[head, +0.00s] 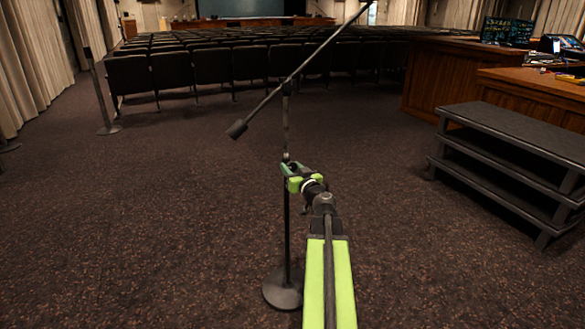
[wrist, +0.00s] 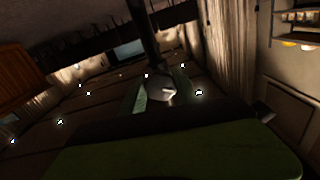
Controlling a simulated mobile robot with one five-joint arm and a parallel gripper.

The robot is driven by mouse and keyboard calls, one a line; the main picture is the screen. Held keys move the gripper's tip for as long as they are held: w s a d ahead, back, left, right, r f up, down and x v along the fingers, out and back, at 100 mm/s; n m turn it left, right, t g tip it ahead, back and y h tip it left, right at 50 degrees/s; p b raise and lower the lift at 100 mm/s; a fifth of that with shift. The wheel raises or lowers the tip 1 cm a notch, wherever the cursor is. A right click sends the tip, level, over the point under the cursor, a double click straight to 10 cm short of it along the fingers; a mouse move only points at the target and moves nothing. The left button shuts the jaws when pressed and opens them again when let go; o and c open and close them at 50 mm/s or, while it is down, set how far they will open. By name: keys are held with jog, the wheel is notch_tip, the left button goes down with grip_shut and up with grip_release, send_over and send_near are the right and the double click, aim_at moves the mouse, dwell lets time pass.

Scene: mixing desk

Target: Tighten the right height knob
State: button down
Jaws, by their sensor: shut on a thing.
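A black boom stand (head: 287,235) with a round base (head: 283,291) stands upright on the carpet in front of me. Its slanted boom (head: 305,65) has a counterweight at the lower left end. My green gripper (head: 289,172) is at the stand's pole about halfway up, shut on the height knob there. In the wrist view a pale rounded piece, seemingly the knob (wrist: 161,94), sits between the fingers of my gripper (wrist: 163,90), with the dark pole rising behind it. The fingers hide most of the knob in the head view.
Another stand (head: 98,88) is at the left by the curtains. Rows of dark seats (head: 210,65) fill the back. Grey steps (head: 515,133) and wooden desks (head: 440,75) are at the right. Open carpet surrounds the stand.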

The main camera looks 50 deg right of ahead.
jog(key=shift+d+m, duration=0.1)
jog(key=shift+m, duration=0.7)
jog(key=c, duration=0.9)
grip_release()
